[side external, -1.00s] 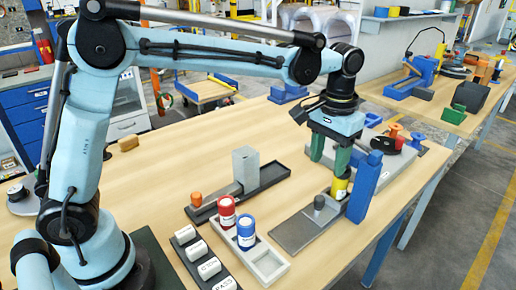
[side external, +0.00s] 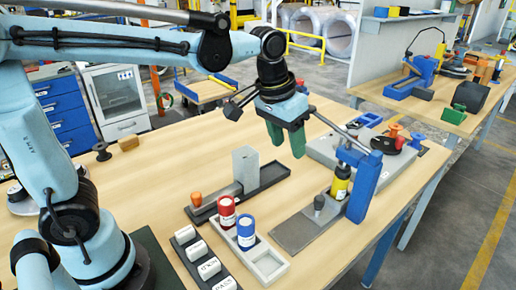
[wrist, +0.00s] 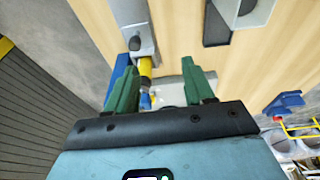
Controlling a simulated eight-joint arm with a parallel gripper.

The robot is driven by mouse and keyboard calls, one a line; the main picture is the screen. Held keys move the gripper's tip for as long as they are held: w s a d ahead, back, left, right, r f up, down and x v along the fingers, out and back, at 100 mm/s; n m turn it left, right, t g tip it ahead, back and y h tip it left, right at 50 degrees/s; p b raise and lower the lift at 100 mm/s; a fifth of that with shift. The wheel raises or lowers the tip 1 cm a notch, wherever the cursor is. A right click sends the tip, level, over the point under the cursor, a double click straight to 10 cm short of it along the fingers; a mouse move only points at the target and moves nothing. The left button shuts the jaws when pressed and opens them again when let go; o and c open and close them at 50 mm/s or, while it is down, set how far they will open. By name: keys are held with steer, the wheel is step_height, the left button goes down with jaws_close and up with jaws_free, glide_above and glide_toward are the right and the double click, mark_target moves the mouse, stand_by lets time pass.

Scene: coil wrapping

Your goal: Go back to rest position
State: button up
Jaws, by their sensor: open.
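My gripper (side external: 287,139) has green fingers and hangs above the table, behind the grey block and left of the blue post. Its fingers are apart with nothing between them, and it touches nothing. In the wrist view my gripper (wrist: 161,84) shows both green fingers spread. A black and yellow cylinder (side external: 340,183) stands at the blue post (side external: 364,186) on the grey plate (side external: 296,232), clear of my fingers. Its yellow part also shows in the wrist view (wrist: 145,66).
A grey block (side external: 245,167) stands in a dark tray (side external: 274,176). A red-capped cylinder (side external: 227,211) and a blue-capped cylinder (side external: 246,232) stand in a white holder (side external: 268,263). A grey base (side external: 372,160) with a reel lies at the right. The left table area is mostly clear.

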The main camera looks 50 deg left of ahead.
steer(key=s+a+f+t, duration=0.4)
steer(key=s+a, duration=0.2)
steer(key=s, duration=0.3)
steer(key=shift+f, duration=0.2)
steer(key=shift+s+a, duration=0.1)
steer(key=shift+c, duration=0.2)
